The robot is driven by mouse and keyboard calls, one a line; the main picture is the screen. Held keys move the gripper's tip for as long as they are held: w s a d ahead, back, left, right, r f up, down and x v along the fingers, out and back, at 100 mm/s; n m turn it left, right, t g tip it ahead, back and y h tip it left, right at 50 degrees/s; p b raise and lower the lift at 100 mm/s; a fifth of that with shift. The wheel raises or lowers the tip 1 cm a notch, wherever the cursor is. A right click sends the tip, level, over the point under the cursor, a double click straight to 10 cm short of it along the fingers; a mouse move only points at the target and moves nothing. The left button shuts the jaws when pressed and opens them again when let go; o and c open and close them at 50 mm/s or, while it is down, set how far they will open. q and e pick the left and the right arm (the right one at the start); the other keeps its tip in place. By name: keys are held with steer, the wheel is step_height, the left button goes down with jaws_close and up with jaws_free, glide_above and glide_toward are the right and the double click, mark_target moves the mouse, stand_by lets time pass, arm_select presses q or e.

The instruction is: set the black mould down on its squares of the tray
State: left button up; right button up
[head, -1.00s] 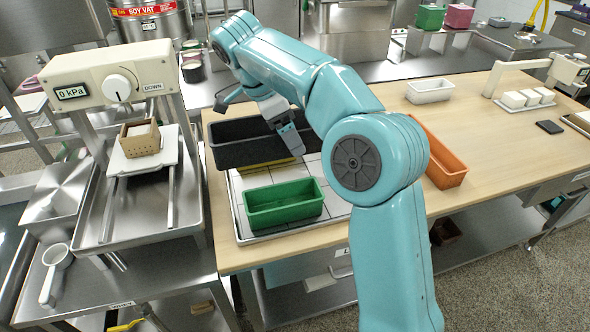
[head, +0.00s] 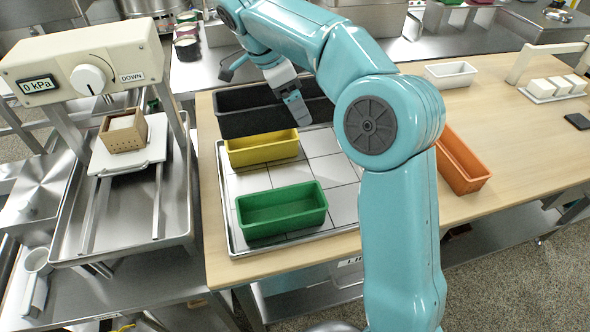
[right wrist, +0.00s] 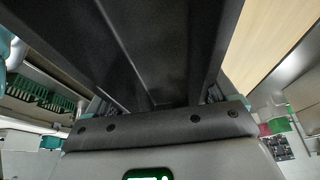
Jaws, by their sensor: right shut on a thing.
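The black mould (head: 250,123) is a long dark trough at the back of the tray in the head view, behind the yellow mould. My right gripper (head: 294,108) is shut on its near side wall; the mould also fills the upper middle of the right wrist view (right wrist: 150,50). I cannot tell whether its underside touches the tray. The tray (head: 229,215) has a metal rim and pale squares. The yellow mould (head: 262,150) and the green mould (head: 281,211) sit on its left squares. My left gripper is not in view.
Bare squares (head: 325,170) lie right of the yellow mould. An orange mould (head: 462,165) and a white mould (head: 450,75) stand on the wooden table to the right. A press with a gauge (head: 82,75) stands close on the left, holding a small wooden box (head: 123,132).

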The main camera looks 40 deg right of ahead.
step_height(320, 180, down, 15)
steer(key=b, duration=0.2)
steer(key=shift+a+r+b, duration=0.1)
steer(key=shift+b, duration=0.3)
steer(key=shift+f, duration=0.55)
step_height(320, 180, down, 4)
steer(key=shift+r, duration=0.15)
steer(key=shift+b, duration=0.3)
steer(key=o, duration=1.1)
